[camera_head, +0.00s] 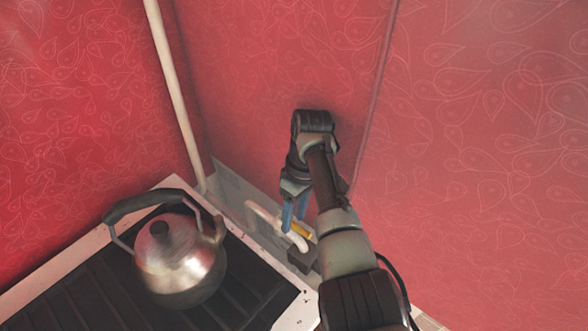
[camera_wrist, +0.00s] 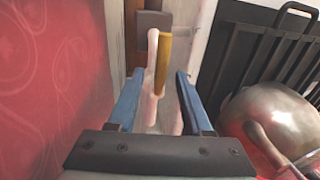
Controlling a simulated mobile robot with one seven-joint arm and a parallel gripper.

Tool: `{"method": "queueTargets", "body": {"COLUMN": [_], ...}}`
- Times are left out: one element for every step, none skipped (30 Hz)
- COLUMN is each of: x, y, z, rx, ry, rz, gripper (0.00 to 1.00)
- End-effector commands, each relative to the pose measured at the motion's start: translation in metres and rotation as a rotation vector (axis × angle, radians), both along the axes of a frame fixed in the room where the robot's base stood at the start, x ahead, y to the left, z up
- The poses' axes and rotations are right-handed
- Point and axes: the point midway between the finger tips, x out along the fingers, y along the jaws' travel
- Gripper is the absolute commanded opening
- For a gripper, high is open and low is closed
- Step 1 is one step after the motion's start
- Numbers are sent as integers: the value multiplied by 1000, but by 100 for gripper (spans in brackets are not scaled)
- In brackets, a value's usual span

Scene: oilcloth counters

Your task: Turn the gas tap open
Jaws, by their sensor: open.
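The gas tap has a yellow handle (camera_head: 301,231), low in the corner beside the stove. It sits by a pale pipe (camera_head: 262,211) and a dark block (camera_head: 303,259). In the wrist view the yellow handle (camera_wrist: 163,62) runs roughly alongside the pipe (camera_wrist: 152,78). My gripper (camera_head: 294,212) points down at the tap with its blue fingers. In the wrist view my gripper (camera_wrist: 160,77) is open, with the handle and pipe showing between the finger lines. I cannot tell whether a finger touches the handle. My arm partly covers the area right of the tap.
A metal kettle (camera_head: 180,262) with a dark handle stands on the black-topped stove (camera_head: 75,287), left of the tap. A pale vertical pipe (camera_head: 172,85) runs up the corner. Red patterned walls (camera_head: 480,150) close in behind and to the right.

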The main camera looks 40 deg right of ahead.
Motion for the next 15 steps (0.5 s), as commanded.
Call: {"method": "queueTargets", "body": {"x": [0, 0, 0, 0, 0, 0, 0, 0, 0, 1, 1, 1, 1, 1, 1], "y": [0, 0, 0, 0, 0, 0, 0, 0, 0, -1, -1, -1, 0, -1, -1], "z": [0, 0, 1, 3, 6, 10, 15, 20, 28, 33, 40, 48, 54, 61, 69], "rx": [1, 1, 1, 1, 1, 0, -1, -1, -1, -1, -1, -1, -2, -2, -3], "ry": [1, 1, 1, 1, 0, -1, -1, -2, -3, -3, -3, -3, -4, -2, -5], "rz": [-1, -1, -1, -1, -1, 0, 0, 0, -1, 0, 0, 0, -1, 0, 0], "gripper": [50, 50, 50, 50, 50, 50, 50, 50, 50, 50, 50, 50, 50, 50, 50]}}
